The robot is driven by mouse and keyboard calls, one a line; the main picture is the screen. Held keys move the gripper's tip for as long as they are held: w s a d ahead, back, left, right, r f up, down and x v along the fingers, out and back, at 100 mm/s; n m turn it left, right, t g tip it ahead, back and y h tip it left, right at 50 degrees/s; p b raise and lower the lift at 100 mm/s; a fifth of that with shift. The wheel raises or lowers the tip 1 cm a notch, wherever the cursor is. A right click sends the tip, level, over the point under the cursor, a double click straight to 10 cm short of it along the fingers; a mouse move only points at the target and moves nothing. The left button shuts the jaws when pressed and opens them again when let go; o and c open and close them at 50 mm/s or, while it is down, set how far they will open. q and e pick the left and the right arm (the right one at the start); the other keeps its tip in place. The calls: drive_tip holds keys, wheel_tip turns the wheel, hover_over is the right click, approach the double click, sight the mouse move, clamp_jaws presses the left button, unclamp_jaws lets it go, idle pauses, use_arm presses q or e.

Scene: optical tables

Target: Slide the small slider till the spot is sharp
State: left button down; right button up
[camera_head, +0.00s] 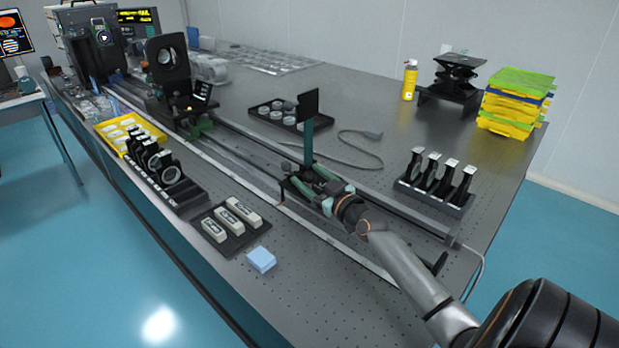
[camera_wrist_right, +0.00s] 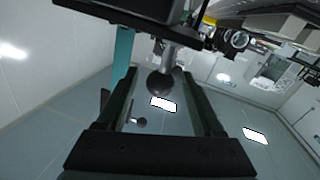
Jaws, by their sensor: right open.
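The small slider (camera_head: 290,186) sits on the long rail, carrying a teal post (camera_head: 308,142) with a dark upright plate (camera_head: 308,104) on top. My right gripper (camera_head: 309,178) is at this slider, its green fingers on either side of the post's foot. In the right wrist view, a dark round knob (camera_wrist_right: 162,84) on a metal stem shows between the open fingers (camera_wrist_right: 160,90), with a gap visible on each side. The plate's far face is hidden, and I see no light spot on it. My left gripper is out of view.
The rail (camera_head: 250,150) runs to a larger lens carriage (camera_head: 168,75) at the far left. A tray of round parts (camera_head: 262,107) and a cable (camera_head: 358,152) lie behind; a black holder rack (camera_head: 432,196) stands right.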

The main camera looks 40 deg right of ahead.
drive_tip(key=shift+w, duration=0.15)
clamp_jaws()
idle(0.5)
idle(0.9)
